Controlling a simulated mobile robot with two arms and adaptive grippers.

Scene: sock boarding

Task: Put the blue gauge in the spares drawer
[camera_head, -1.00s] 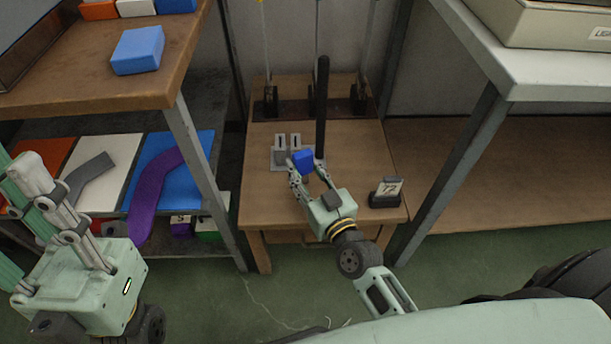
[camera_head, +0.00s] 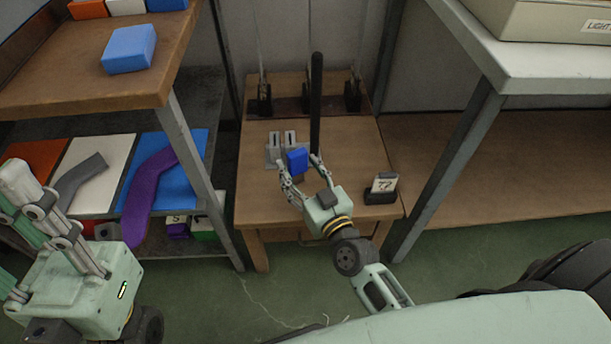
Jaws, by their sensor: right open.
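The blue gauge (camera_head: 298,160), a small blue block, is at the front of a grey slotted holder (camera_head: 274,147) on a small wooden table. My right gripper (camera_head: 300,165) is open, with one finger on each side of the blue gauge. I cannot tell whether either finger touches it. My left gripper (camera_head: 22,195) is at the lower left, away from the table, and its opening is unclear. No open drawer shows; the area under the tabletop's front edge (camera_head: 310,232) is partly hidden by my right arm.
A dark upright rod (camera_head: 317,105) stands close behind the gauge. A "77" card stand (camera_head: 382,188) is at the table's right. A shelf at left holds a light blue block (camera_head: 129,49) and, lower, a purple sock (camera_head: 150,195). A white-topped bench (camera_head: 500,55) stands at right.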

